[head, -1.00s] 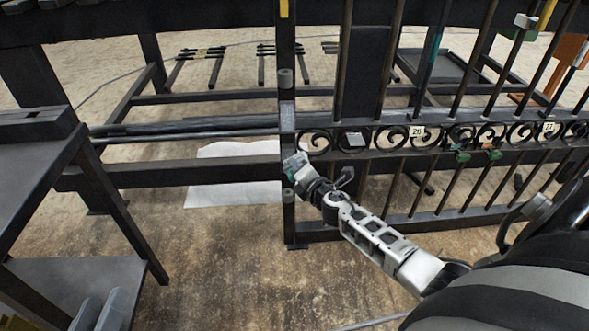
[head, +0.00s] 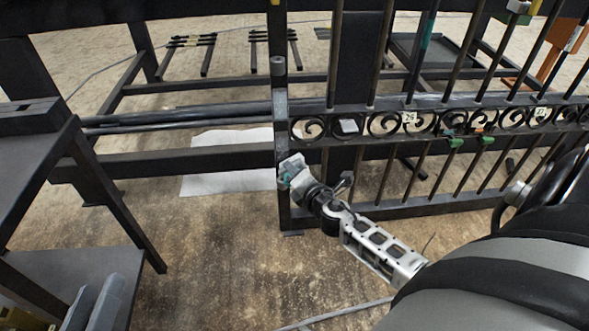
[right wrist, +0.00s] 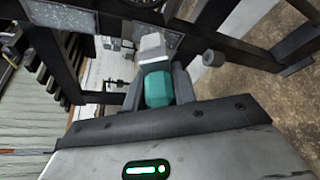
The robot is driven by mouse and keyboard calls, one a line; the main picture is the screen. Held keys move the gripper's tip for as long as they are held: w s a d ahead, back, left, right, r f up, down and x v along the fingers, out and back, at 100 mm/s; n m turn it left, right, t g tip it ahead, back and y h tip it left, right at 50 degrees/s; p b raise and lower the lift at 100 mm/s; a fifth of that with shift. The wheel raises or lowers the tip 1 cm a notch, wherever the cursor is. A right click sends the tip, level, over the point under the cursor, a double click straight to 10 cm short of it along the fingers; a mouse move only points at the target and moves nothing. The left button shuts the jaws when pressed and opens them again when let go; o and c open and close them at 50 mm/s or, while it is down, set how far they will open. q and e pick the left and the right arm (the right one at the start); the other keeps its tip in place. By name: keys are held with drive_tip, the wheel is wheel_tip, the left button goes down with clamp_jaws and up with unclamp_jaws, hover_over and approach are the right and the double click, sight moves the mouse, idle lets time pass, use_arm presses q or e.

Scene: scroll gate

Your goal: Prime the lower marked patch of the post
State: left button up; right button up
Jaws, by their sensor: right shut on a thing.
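The dark upright post (head: 280,215) stands left of the scrolled gate in the head view. A pale grey patch (head: 281,108) shows on it at scroll height. My right gripper (head: 290,172) is at the post below the scroll band, shut on a tool with a teal handle (right wrist: 159,88) and a pale block head (right wrist: 153,47). In the right wrist view the head lies over the post, beside a speckled grey patch (right wrist: 184,43). Whether it touches is unclear. The gripper and tool hide part of the post. My left gripper is out of view.
The barred gate (head: 425,150) extends right of the post, with number tags and green clips. A dark side table (head: 35,150) stands at left. A white sheet (head: 225,180) lies on the floor behind the post. The floor in front of the post is open.

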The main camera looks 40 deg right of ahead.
drive_tip(key=shift+s+a, duration=0.4)
drive_tip(key=shift+s, duration=0.25)
drive_tip(key=shift+s+a, duration=0.4)
drive_tip(key=shift+s, duration=0.2)
